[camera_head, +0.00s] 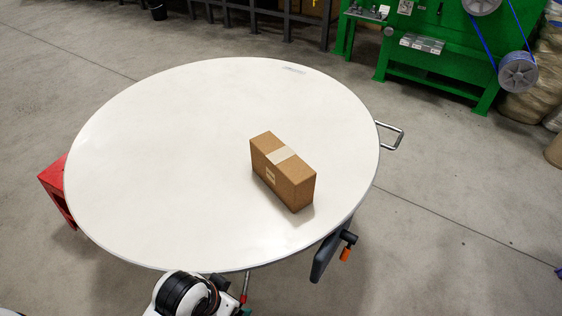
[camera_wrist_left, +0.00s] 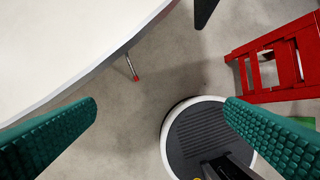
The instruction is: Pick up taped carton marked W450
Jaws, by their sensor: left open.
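The brown taped carton (camera_head: 284,172) stands on the round white table (camera_head: 170,150), right of the table's middle. Pale tape runs over its top, and a small label sits on its front side, too small to read. My left gripper (camera_wrist_left: 160,103) shows in the left wrist view as two green ribbed fingers, wide apart with nothing between them. It is over the floor beside the table edge (camera_wrist_left: 75,50), away from the carton. The carton is not in the wrist view. My right gripper is not in view.
A red stool (camera_head: 55,190) stands at the table's left edge; a red frame (camera_wrist_left: 280,65) shows in the wrist view. A metal handle (camera_head: 391,136) juts out at the table's right. A green machine (camera_head: 430,60) stands behind. The tabletop around the carton is clear.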

